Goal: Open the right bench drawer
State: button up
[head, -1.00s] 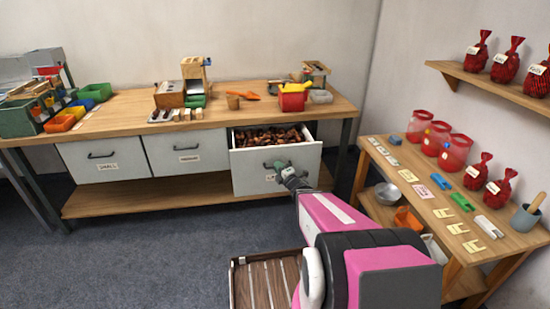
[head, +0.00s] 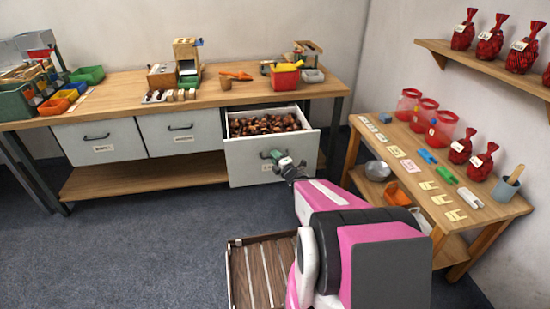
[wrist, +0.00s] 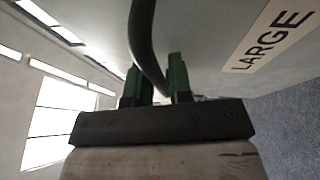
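The right bench drawer (head: 246,166) is pulled well out, and brown chestnuts (head: 265,124) show inside it. Its front also shows in the wrist view with a label (wrist: 272,36) reading LARGE. My gripper (head: 279,157) is at the drawer front. In the wrist view, the dark bar handle (wrist: 143,45) passes between the two green fingers (wrist: 158,82), which sit close on either side of it. The fingers look shut on the handle. The exact contact at the fingertips is partly hidden by the handle.
The middle drawer (head: 185,138) and left drawer (head: 100,143) are shut. A side table (head: 405,185) with red bags, cards and tools stands at the right. A slatted wooden tray (head: 262,268) is in front of my base. Clear floor (head: 140,235) lies to the left.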

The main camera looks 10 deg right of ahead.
jog(key=v, duration=1)
jog(key=shift+s, duration=0.35)
jog(key=shift+d+f, duration=0.1)
jog(key=shift+d, duration=0.05)
jog(key=w+d+f+m+g+h, duration=0.35)
jog(key=w+m+g+h, duration=0.3)
jog(key=m+h, duration=0.55)
jog(key=s+a+r+m+g+y, duration=0.3)
jog(key=s+a+m+g, duration=0.4)
jog(key=s+m+g, duration=0.3)
jog(key=shift+s+a+r+m+g+y, duration=0.35)
jog(key=shift+m+g+y, duration=0.3)
jog(key=shift+g, duration=0.3)
